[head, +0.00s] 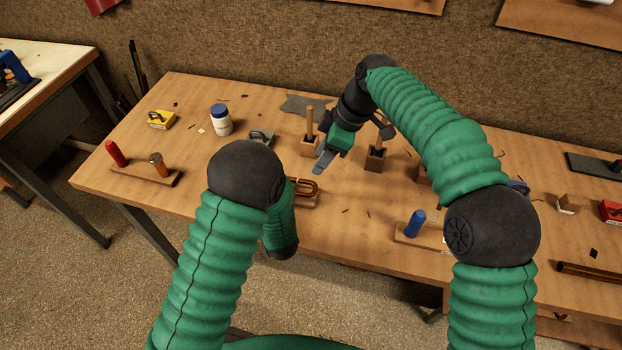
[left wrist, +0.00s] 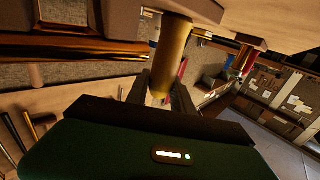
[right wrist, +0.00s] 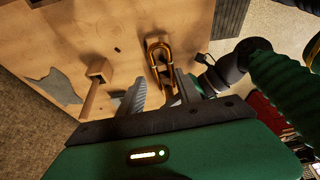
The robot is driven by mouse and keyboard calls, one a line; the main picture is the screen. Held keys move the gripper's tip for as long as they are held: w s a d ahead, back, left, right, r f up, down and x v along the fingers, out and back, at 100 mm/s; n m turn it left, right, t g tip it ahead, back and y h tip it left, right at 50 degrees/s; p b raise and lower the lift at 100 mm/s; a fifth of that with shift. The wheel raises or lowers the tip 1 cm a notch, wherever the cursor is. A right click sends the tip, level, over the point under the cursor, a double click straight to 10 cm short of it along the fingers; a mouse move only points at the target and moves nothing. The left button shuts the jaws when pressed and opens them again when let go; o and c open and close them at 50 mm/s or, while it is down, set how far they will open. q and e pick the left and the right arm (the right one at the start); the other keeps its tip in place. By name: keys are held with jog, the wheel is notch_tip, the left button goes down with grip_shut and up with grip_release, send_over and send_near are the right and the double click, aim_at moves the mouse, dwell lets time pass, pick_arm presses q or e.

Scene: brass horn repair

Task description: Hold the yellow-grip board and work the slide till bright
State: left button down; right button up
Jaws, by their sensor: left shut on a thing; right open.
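A wooden board carries a U-shaped brass slide (head: 306,187); my left arm hides its left part in the head view. In the right wrist view the slide (right wrist: 158,50) lies near the open jaws, apart from them. My left gripper (left wrist: 160,92) is shut on the board's yellow grip (left wrist: 173,52); brass tubes (left wrist: 75,47) run beside it. The left gripper is hidden behind my arm in the head view. My right gripper (head: 322,162) is open and empty over the table, just above and right of the slide.
A grey cloth (head: 303,103) lies behind. A white jar (head: 221,121), a yellow block (head: 161,119), a red-and-amber-handled board (head: 140,173) and a blue-grip board (head: 410,236) stand around.

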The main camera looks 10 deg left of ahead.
aim_at(310, 182)
jog(key=a, duration=0.1)
jog(key=a+f, duration=0.1)
jog(key=a, duration=0.2)
jog(key=shift+s+f, duration=0.2)
jog(key=shift+f, duration=0.15)
jog(key=c, duration=0.7)
jog(key=x, duration=0.8)
jog(key=shift+f, duration=0.4)
grip_shut()
jog(key=d, duration=0.2)
jog(key=shift+w+d+f, duration=0.1)
jog(key=shift+d, duration=0.25)
jog(key=shift+d+f, duration=0.15)
jog(key=shift+d, duration=0.5)
